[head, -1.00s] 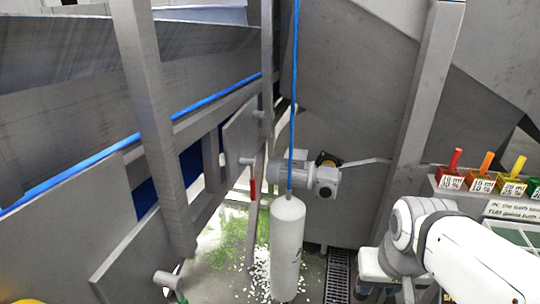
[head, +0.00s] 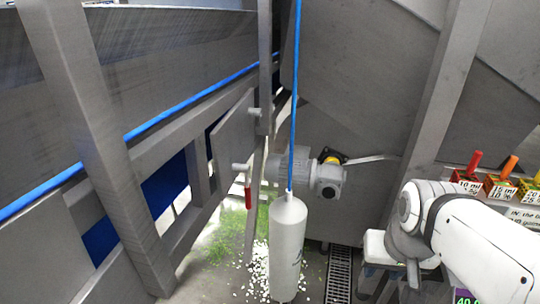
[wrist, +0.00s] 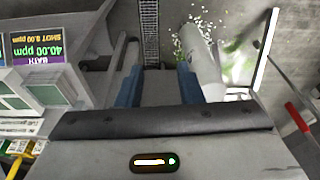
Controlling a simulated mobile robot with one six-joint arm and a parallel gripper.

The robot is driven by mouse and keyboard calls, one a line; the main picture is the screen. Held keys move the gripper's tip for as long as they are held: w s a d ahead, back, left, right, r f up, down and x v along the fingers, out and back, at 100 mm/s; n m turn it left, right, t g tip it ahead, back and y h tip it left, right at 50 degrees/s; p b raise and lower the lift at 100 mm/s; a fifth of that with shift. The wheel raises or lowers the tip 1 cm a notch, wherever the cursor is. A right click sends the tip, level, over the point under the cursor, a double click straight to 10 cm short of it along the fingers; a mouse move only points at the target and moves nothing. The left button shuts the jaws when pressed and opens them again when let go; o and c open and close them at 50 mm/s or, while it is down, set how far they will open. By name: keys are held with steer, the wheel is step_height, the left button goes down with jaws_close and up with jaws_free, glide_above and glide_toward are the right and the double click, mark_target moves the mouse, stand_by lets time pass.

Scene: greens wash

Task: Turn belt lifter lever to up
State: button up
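A lever with a red grip (head: 248,198) hangs down from a pivot on the grey conveyor frame, left of the motor in the head view. A red-gripped lever also shows at the right edge of the wrist view (wrist: 298,118), off to the side of my gripper. My gripper (wrist: 158,82) has two blue fingers set apart with nothing between them. It is well away from the lever. In the head view my white arm is at the lower right, and the fingers cannot be made out there.
A white cylinder (head: 287,250) hangs on a blue hose (head: 294,100), just right of the lever. A grey motor (head: 325,180) sits behind it. Wet floor with green and white scraps (head: 232,240) and a drain grate (head: 340,275) lie below. Coloured dosing levers (head: 505,170) stand at the right.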

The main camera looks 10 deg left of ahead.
mark_target(249, 209)
steer(key=w+a+f+m+g+y+p, duration=0.1)
steer(key=a+m+g+y, duration=0.3)
steer(key=a, duration=0.4)
steer(key=w+a+f+m+g+y+p, duration=0.1)
steer(key=a+m+g+y+p, duration=0.1)
steer(key=a+m+y, duration=0.35)
steer(key=w+a+f+m+t+y+p, duration=0.1)
steer(key=w+a+m+t+y, duration=0.4)
steer(key=w, duration=0.3)
steer(key=w+a+f+m+t+y+p, duration=0.1)
steer(key=w+a+m+t+y, duration=0.25)
steer(key=w+m, duration=0.35)
steer(key=shift+h, duration=0.4)
steer(key=p+x, duration=0.1)
steer(key=x, duration=0.7)
steer(key=shift+w+a, duration=0.1)
steer(key=shift+w, duration=0.05)
steer(key=shift+c, duration=0.4)
jaws_close()
